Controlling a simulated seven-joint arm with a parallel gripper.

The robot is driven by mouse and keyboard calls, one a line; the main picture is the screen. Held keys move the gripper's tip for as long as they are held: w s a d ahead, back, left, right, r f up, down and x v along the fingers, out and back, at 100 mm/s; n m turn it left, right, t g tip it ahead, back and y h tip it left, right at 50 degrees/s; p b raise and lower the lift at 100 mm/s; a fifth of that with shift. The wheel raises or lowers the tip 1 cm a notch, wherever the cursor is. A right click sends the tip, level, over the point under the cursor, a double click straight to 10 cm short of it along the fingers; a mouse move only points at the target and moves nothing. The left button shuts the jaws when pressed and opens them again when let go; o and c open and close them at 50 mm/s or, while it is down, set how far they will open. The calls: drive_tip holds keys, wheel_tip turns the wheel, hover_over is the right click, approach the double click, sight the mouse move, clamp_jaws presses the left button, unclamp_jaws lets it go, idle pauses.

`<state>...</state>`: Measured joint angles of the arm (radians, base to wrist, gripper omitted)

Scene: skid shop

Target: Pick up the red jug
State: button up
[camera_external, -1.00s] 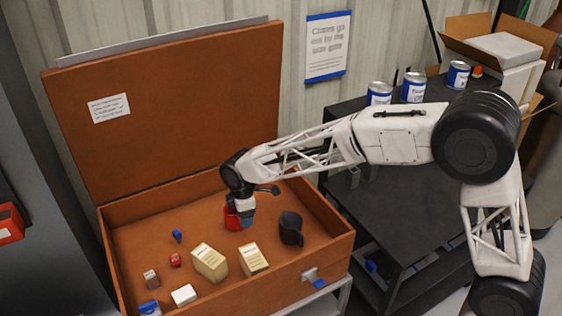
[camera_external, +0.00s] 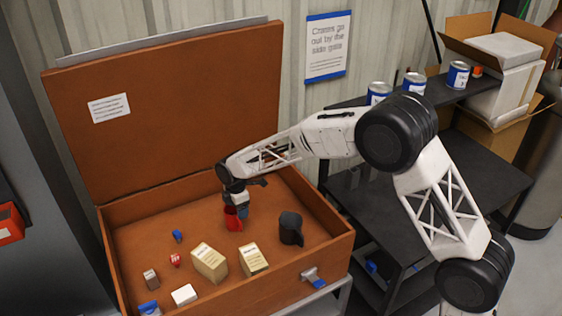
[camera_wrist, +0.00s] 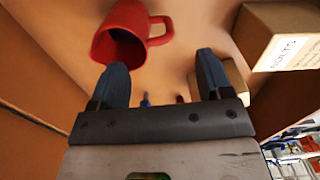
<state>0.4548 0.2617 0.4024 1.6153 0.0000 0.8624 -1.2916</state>
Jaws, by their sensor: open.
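The red jug (camera_external: 233,219) stands in the open brown crate in the external view, left of a dark jug. In the wrist view the red jug (camera_wrist: 124,32) shows its open mouth and its handle, just beyond my fingertips and mostly toward the left finger. My gripper (camera_wrist: 167,75) is open, with two blue-grey fingers apart and nothing between them. In the external view my gripper (camera_external: 238,206) is right at the red jug and partly covers it. I cannot tell there whether a finger touches it.
A dark jug (camera_external: 291,229) stands right of the red one. Two cream boxes (camera_external: 210,262) (camera_external: 254,259) and several small items lie nearer the crate's front. The crate's wall (camera_external: 325,258) and raised lid (camera_external: 170,110) bound the space. A black shelf (camera_external: 455,170) with cans stands to the right.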

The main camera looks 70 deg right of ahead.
sight(235, 222)
drive_tip(key=shift+f, duration=1.3)
drive_tip(key=shift+w+f, duration=0.1)
drive_tip(key=shift+f, duration=2.5)
drive_tip(key=c, duration=1.1)
